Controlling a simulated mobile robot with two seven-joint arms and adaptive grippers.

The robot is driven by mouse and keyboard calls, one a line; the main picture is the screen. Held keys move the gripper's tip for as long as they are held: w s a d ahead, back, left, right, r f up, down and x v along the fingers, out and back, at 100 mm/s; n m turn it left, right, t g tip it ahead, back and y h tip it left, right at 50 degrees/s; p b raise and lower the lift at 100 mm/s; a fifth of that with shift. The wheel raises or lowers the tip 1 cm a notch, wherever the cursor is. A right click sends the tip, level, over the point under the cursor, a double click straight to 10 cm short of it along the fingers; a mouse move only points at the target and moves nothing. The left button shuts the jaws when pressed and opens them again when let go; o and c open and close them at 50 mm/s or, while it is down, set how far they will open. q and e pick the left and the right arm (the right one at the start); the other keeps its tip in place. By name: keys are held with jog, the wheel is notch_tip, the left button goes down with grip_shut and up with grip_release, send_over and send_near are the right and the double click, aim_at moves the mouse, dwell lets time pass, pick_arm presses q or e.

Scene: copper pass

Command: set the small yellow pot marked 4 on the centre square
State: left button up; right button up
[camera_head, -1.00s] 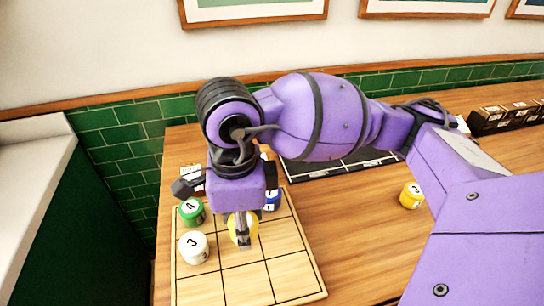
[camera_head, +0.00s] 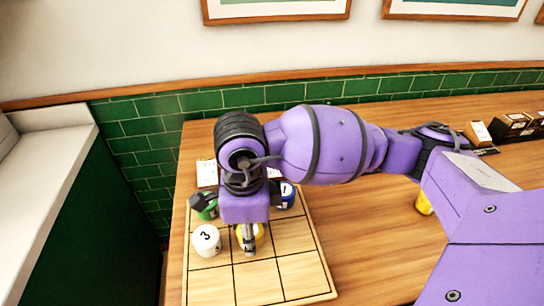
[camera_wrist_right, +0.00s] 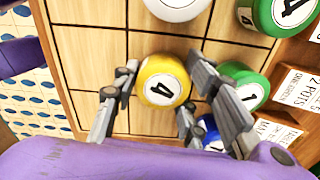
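The small yellow pot marked 4 (camera_wrist_right: 163,82) is upright between the fingers of my right gripper (camera_wrist_right: 162,65), which sit close on both sides of it. In the head view the pot (camera_head: 258,234) is at the centre square of the wooden grid board (camera_head: 325,285), partly hidden by the gripper (camera_head: 249,245). I cannot tell whether its base touches the board. My left gripper is not in view.
A white pot marked 3 (camera_head: 206,240) stands left of centre. Green pots (camera_wrist_right: 285,12) (camera_wrist_right: 241,92) and a blue pot (camera_head: 288,194) are along the far row. Another yellow pot (camera_head: 424,204) stands on the table, partly behind my arm. The near row is bare.

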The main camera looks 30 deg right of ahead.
jog(key=o, duration=0.3)
jog(key=shift+r, duration=0.15)
notch_tip(320, 180, up, 12)
jog(key=shift+r, duration=0.15)
dwell(0.5)
